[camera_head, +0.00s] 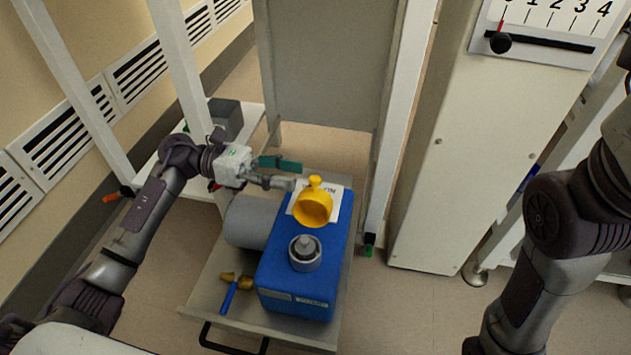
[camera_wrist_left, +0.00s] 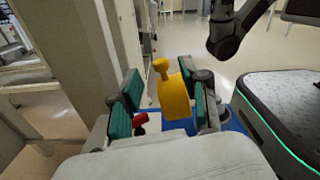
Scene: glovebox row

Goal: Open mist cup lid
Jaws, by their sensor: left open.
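The mist cup lid (camera_head: 313,208) is yellow, with a round knob. It stands tipped up behind the cup (camera_head: 305,254), its hollow side facing the head camera. The cup is a pale ring with a grey nozzle in it, uncovered, on top of the blue box (camera_head: 280,280). My left gripper (camera_head: 291,175) is open just behind and left of the lid's knob. In the left wrist view the lid (camera_wrist_left: 174,98) shows between the green finger pads, with gaps on both sides; contact cannot be told. My right gripper is out of view.
The blue box stands on a cart (camera_head: 205,290) with a dark handle (camera_head: 232,345). A grey cylinder (camera_head: 247,222) lies beside the box, with a blue-handled yellow tool (camera_head: 230,292) in front. A pale cabinet (camera_head: 450,150) stands right. A white post rises close behind the box.

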